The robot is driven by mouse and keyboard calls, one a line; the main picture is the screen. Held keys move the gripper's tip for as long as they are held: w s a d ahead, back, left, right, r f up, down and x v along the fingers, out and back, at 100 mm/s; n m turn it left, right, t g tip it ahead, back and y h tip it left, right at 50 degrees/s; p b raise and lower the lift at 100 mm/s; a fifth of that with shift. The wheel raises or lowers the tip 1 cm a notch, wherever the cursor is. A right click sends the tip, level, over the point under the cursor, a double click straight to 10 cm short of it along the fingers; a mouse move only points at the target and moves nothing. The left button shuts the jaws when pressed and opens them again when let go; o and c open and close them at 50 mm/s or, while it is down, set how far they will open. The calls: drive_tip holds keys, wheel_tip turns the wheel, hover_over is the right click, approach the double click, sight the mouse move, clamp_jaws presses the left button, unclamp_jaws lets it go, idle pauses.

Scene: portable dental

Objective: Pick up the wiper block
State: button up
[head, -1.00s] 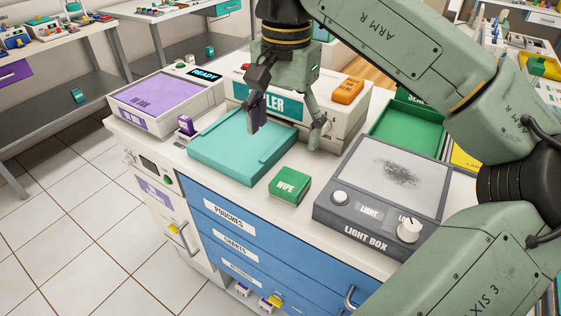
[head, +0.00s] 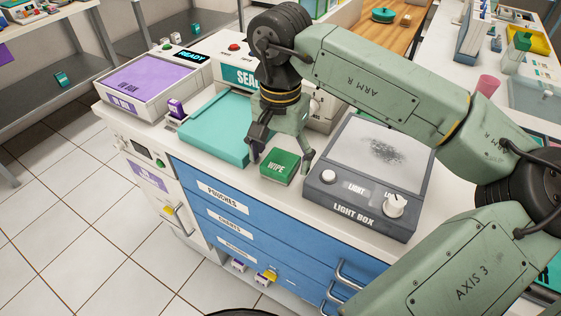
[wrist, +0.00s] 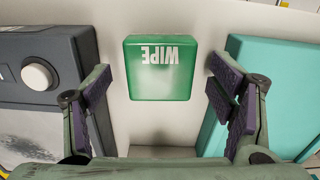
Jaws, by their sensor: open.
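The wiper block is a green block marked WIPE (head: 279,168), lying on the white counter top near its front edge. It also shows in the wrist view (wrist: 160,68), upside down and centred ahead of the fingers. My gripper (head: 279,163) is open, with its fingers low on either side of the block's back part in the head view. In the wrist view my gripper (wrist: 160,98) has one dark-padded finger at the left and one at the right, with clear space between each pad and the block. The jaws hold nothing.
A teal tray (head: 207,137) lies close on the left of the block. The grey light box (head: 370,185) stands close on the right. The sealer (head: 233,74) stands behind, and a purple-topped box (head: 150,82) is at the back left. Blue drawers (head: 225,195) lie below the counter edge.

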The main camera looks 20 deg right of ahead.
drive_tip(key=shift+c, duration=0.2)
drive_tip(key=c, duration=1.2)
